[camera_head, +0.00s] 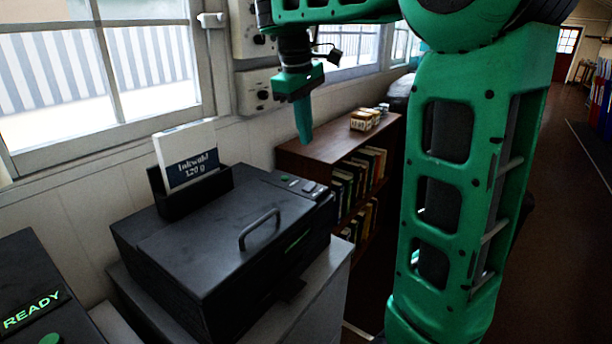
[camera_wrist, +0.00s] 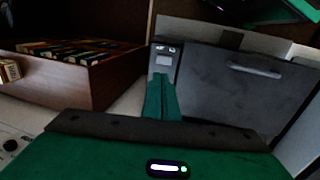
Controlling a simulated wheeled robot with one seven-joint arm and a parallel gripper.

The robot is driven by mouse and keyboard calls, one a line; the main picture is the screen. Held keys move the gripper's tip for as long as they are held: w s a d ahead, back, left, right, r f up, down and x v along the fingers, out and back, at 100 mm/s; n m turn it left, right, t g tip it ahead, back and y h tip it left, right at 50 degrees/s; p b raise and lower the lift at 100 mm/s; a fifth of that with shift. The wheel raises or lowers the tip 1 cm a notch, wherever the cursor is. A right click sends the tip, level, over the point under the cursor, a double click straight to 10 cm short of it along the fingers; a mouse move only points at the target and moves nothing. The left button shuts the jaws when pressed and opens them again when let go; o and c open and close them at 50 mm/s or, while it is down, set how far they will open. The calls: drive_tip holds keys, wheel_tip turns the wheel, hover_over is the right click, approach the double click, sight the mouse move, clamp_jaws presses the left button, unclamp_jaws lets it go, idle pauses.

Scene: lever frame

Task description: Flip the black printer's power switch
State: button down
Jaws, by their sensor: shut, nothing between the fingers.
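The black printer (camera_head: 200,245) stands on a pale cabinet, with a grey handle on its lid and a paper holder at its back. It also shows in the wrist view (camera_wrist: 215,90). Its control strip (camera_head: 303,186) runs along the right side of its top; the wrist view shows small light controls (camera_wrist: 165,49) on it above a grey panel. I cannot tell which control is the power switch or how it is set. My gripper (camera_head: 304,138) is shut and empty, pointing down above the strip's far end, apart from it. In the wrist view its fingertips (camera_wrist: 160,78) overlap the strip.
A wooden bookshelf (camera_head: 340,150) with books stands right of the printer, with small boxes (camera_head: 362,120) on top. Wall boxes (camera_head: 258,92) and a window are behind. A dark machine reading READY (camera_head: 35,310) is at the lower left. My green arm fills the right.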

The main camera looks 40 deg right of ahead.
sight(311, 184)
drive_tip(key=f, duration=0.4)
drive_tip(key=d+f, duration=0.1)
drive_tip(key=f, duration=0.3)
drive_tip(key=d+f, duration=0.1)
drive_tip(key=f, duration=0.3)
drive_tip(key=shift+w+d+f, duration=0.1)
drive_tip(key=shift+w+f, duration=0.1)
drive_tip(key=shift+w, duration=0.2)
